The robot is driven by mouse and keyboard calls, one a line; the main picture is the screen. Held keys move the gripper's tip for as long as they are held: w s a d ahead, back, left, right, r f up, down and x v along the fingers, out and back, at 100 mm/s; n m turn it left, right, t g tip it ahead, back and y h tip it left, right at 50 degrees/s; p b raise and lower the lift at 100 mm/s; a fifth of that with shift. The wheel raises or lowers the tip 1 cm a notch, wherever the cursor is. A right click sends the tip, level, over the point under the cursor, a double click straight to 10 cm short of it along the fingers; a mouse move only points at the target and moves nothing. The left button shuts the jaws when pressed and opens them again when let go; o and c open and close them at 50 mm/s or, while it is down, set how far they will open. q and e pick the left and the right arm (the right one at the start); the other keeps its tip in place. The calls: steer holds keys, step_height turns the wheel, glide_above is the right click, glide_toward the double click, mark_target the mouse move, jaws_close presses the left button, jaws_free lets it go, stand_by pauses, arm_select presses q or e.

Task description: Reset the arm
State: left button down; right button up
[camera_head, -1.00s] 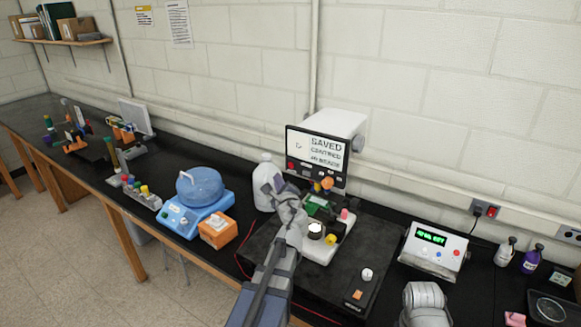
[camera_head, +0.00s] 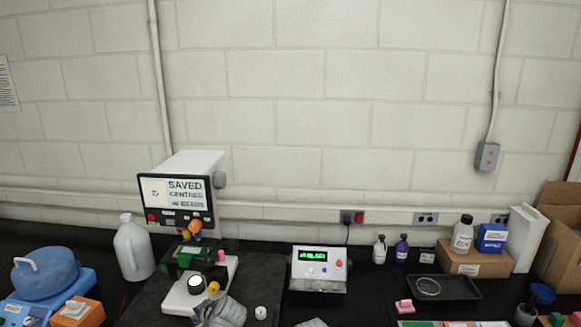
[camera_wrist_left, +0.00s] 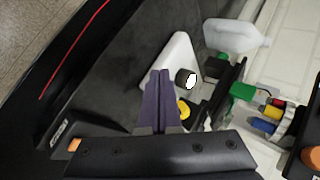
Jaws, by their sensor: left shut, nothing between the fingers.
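My left gripper (camera_wrist_left: 164,78) is shut and empty, its dark fingers together in the left wrist view. In the head view the grey left wrist (camera_head: 222,312) shows at the bottom edge, in front of the microscope (camera_head: 182,297). The microscope has a white base, a green stage, coloured knobs and a lit round spot. Its white base also shows beyond the fingertips in the left wrist view (camera_wrist_left: 176,58). I cannot tell the exact gap between them. A grey piece of my right arm (camera_head: 312,323) just shows at the bottom edge; its gripper is out of view.
A monitor (camera_head: 176,205) reading "SAVED" stands behind the microscope. A white jug (camera_head: 133,248), a blue centrifuge (camera_head: 50,275) and an orange box (camera_head: 78,312) are left. A green-display device (camera_head: 318,268), bottles and a black tray (camera_head: 443,288) are right.

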arm_select(q)
steer(key=s+d+f+n+g+h+b, duration=0.1)
steer(key=s+d+f+g+h+b, duration=0.1)
steer(key=s+d+f, duration=0.4)
steer(key=s+d+f+n+g+h+b, duration=0.2)
steer(key=s+d+f, duration=0.5)
steer(key=s+d, duration=0.4)
steer(key=d+g+h+b, duration=0.1)
steer(key=d+g+h, duration=0.1)
steer(key=shift+d+f+n+g, duration=0.15)
steer(key=shift+d+n+g, duration=0.15)
steer(key=shift+d, duration=0.05)
steer(key=shift+w, duration=0.1)
stand_by(0.7)
